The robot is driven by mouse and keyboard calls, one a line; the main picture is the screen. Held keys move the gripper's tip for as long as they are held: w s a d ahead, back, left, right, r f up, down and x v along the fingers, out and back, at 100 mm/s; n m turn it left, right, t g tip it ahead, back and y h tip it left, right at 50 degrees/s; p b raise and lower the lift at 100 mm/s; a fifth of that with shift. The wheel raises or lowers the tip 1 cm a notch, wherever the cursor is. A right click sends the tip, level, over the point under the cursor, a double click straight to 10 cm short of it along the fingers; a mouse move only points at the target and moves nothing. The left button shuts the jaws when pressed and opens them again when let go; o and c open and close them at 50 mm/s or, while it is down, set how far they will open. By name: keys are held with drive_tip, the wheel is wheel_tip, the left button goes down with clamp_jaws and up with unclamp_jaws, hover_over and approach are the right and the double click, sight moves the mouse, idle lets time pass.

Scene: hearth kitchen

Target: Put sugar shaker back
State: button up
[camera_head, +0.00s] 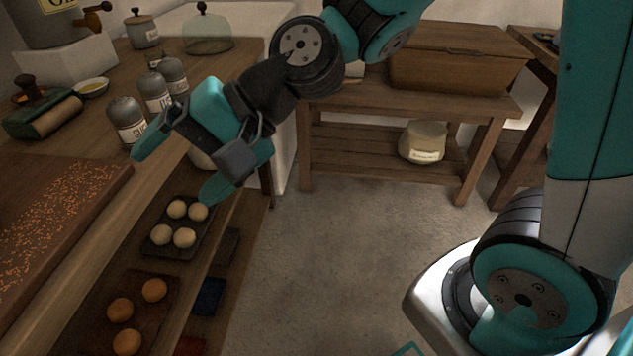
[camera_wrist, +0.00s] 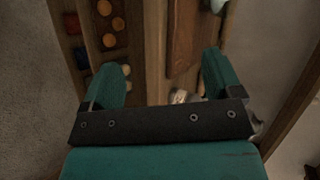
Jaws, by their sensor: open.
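A grey shaker (camera_head: 126,112) with a pale label starting "SU", taken to be the sugar shaker, stands upright on the wooden counter (camera_head: 92,143). Two similar shakers, one in the middle (camera_head: 153,86) and one at the back (camera_head: 174,72), stand close behind it; their labels are hard to read. My gripper (camera_head: 183,165) is open and seems empty, at the counter's edge, right of and in front of the sugar shaker. One finger partly overlaps the view near its base; I see no clear contact. The wrist view shows both fingers (camera_wrist: 163,82) spread, with a small pale thing between them, unclear.
A brown board (camera_head: 60,200) with orange crumbs lies on the counter. A tray (camera_head: 160,240) of pale dough balls and orange buns (camera_head: 120,310) lie on a lower shelf. A glass dome (camera_head: 208,35) stands behind. A bench with a wooden box (camera_head: 455,72) stands beyond open floor.

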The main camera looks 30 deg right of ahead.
drive_tip(key=s+d+n+g+h, duration=0.2)
drive_tip(key=s+d+n+h, duration=0.5)
drive_tip(key=s+d+n, duration=0.4)
wheel_tip(320, 180, up, 15)
drive_tip(key=m+p, duration=0.1)
drive_tip(key=p, duration=1.4)
drive_tip(key=shift+w+d, duration=0.2)
drive_tip(key=shift+w, duration=0.15)
